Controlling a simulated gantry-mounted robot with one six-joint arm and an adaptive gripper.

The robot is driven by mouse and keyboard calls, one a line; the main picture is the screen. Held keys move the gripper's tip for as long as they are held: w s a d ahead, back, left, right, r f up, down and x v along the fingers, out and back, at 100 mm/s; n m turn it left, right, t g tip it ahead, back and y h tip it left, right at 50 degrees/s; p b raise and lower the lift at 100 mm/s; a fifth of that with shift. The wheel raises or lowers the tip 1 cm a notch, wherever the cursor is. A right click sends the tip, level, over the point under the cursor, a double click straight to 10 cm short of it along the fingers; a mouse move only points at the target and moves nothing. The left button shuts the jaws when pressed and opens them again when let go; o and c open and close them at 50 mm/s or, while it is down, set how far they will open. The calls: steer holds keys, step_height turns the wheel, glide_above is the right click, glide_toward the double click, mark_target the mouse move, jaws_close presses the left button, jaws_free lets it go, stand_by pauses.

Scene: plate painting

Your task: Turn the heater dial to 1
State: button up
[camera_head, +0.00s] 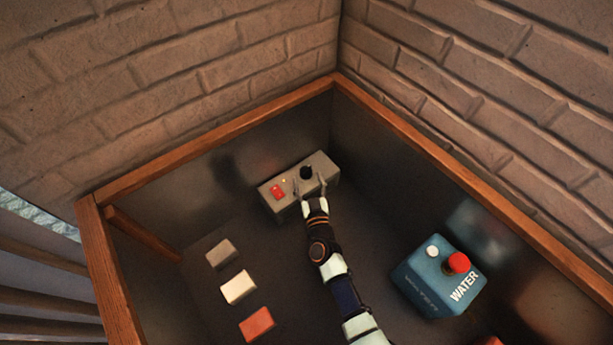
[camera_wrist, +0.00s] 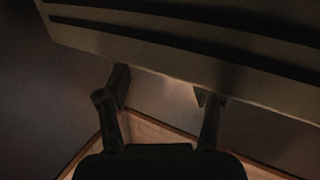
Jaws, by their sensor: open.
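The heater is a grey box (camera_head: 318,163) in the far corner of the wood-framed enclosure in the head view. Its black dial (camera_head: 306,172) is on top, to the right of a red switch (camera_head: 277,191). My gripper (camera_head: 310,186) is open, with its fingers spread at the box, near the dial and on its near side. I cannot tell whether a finger touches the box. In the wrist view, my open fingers (camera_wrist: 160,92) point towards the large side of a grey box (camera_wrist: 200,62). The dial is not visible there, and its number is too small to read.
A blue water box (camera_head: 425,275) with a red knob (camera_head: 458,262) stands to the right of my arm. Grey, white and red blocks (camera_head: 257,324) lie in a row at the left. Wooden rails (camera_head: 220,135) and brick walls bound the corner.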

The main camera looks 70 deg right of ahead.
mark_target(311, 174)
steer(key=shift+b+x, duration=0.35)
steer(key=shift+x, duration=1.1)
steer(key=c, duration=1.1)
steer(key=shift+f, duration=0.1)
steer(key=shift+c, duration=0.2)
steer(key=shift+s+b, duration=0.1)
steer(key=shift+b, duration=0.5)
steer(key=n+t+y+b, duration=0.1)
steer(key=b, duration=0.3)
steer(key=f+n+t+y+b, duration=0.1)
steer(key=b, duration=0.3)
steer(key=shift+s+d+f+t, duration=0.15)
steer(key=shift+f+t, duration=0.05)
steer(key=shift+t, duration=0.1)
steer(key=y+b, duration=0.1)
steer(key=b, duration=0.1)
steer(key=shift+n+t+b, duration=0.35)
steer(key=shift+n+t, duration=0.05)
steer(key=shift+s+r+n+t+y+p, duration=0.1)
steer(key=shift+r+n+t+y+p, duration=0.6)
steer(key=shift+y, duration=0.4)
steer(key=shift+d+n+t+y, duration=0.15)
steer(key=shift+n+t+y, duration=0.5)
steer(key=shift+n+y, duration=0.75)
steer(key=shift+d+n+t+y, duration=0.1)
steer(key=shift+n+t+y, duration=0.7)
steer(key=shift+y, duration=1)
steer(key=shift+n, duration=0.3)
